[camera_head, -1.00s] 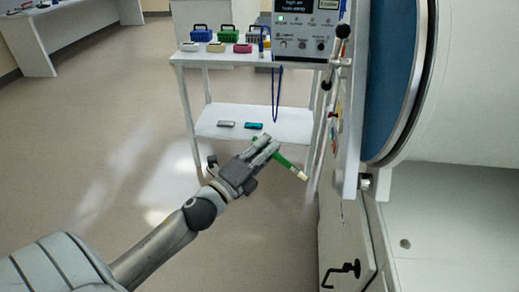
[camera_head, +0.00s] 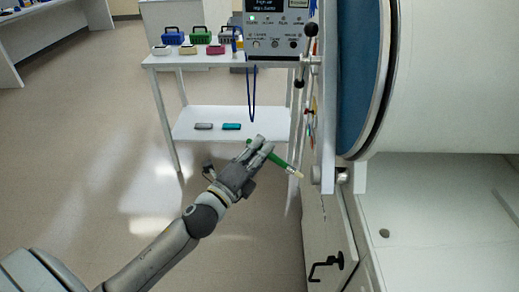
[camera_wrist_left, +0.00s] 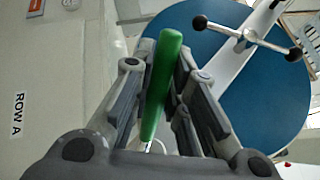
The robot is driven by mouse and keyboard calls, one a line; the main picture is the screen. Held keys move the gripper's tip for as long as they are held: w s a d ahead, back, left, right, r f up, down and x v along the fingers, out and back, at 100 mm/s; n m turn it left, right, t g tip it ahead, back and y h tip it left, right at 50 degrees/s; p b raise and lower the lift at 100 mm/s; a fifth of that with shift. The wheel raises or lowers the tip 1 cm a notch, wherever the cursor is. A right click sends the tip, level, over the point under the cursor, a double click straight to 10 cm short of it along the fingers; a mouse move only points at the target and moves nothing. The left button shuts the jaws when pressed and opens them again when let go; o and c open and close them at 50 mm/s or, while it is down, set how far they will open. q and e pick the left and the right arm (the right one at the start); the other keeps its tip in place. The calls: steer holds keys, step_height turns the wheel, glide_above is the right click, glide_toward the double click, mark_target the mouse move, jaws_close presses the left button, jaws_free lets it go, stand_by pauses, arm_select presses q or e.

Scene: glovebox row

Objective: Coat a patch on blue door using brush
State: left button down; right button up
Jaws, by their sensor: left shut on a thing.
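The blue door (camera_head: 357,75) is a round panel on the white cylindrical chamber at the right of the head view. In the left wrist view the blue door (camera_wrist_left: 265,95) fills the right half, with a white bar and a handle across it. My left gripper (camera_head: 262,150) is shut on the green-handled brush (camera_head: 282,161). The brush's pale tip points right, below and left of the door, apart from it. In the left wrist view the green handle (camera_wrist_left: 160,85) sits between the fingers. My right gripper is not in view.
A white shelf cart (camera_head: 222,122) stands behind the gripper, with coloured baskets and boxes on top. A control box (camera_head: 277,30) with a hanging blue cord is beside the door. Open floor lies left.

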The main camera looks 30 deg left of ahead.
arm_select(q)
steer(key=shift+w+d, duration=0.35)
steer(key=shift+d, duration=0.35)
steer(key=shift+s, duration=0.15)
